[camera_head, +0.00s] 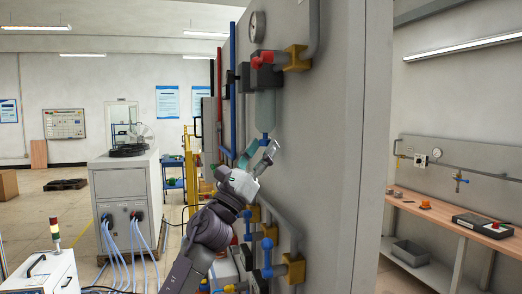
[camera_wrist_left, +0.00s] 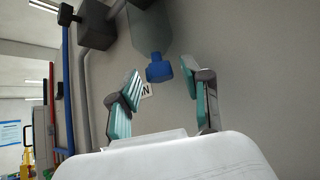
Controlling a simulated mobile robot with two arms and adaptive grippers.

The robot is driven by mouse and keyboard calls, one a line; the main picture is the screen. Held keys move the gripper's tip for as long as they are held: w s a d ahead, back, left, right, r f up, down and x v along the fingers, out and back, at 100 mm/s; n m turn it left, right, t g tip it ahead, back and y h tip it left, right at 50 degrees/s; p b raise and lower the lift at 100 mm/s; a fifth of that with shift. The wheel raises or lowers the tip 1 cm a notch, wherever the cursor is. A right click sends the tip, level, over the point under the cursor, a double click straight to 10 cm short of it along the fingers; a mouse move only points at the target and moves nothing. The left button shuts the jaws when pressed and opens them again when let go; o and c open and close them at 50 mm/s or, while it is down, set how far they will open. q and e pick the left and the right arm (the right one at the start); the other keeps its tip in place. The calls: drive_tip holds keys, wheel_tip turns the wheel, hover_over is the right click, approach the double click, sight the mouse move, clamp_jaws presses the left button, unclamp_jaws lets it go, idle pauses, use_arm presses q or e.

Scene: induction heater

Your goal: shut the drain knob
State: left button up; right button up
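The drain knob (camera_wrist_left: 159,68) is a small blue knob at the bottom end of a translucent grey-green bowl (camera_wrist_left: 151,30). In the head view, the knob (camera_head: 264,140) shows just above my left gripper, under the bowl (camera_head: 265,110) on the tall grey panel. My left gripper (camera_head: 258,152) is open, its fingers pointing up toward the knob. In the left wrist view, the gripper's fingers (camera_wrist_left: 162,80) stand apart, one on each side of the knob, with visible gaps. They do not appear to touch it. My right gripper is not in view.
The grey panel (camera_head: 325,170) stands close beside my left arm. A red knob (camera_head: 262,58), a gauge (camera_head: 257,26) and yellow brackets (camera_head: 297,58) are above. Pipes with blue valves (camera_head: 267,243) are below. A white cabinet (camera_head: 127,185) stands at left.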

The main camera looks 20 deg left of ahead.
use_arm(q)
clamp_jaws()
drive_tip(key=shift+w+a+m+g+h+b, duration=0.1)
drive_tip(key=shift+m+g+h+b, duration=0.85)
drive_tip(key=shift+g+h+b, duration=0.5)
drive_tip(key=shift+w+a+m+g+h+b, duration=0.1)
drive_tip(key=shift+m+g+h+b, duration=0.9)
drive_tip(key=shift+g+h, duration=0.75)
drive_tip(key=shift+w+a+m+g+h+b, duration=0.1)
drive_tip(key=shift+m+g+h+b, duration=1.05)
drive_tip(key=shift+h, duration=0.75)
drive_tip(key=shift+g, duration=0.25)
drive_tip(key=shift+o, duration=1.9)
unclamp_jaws()
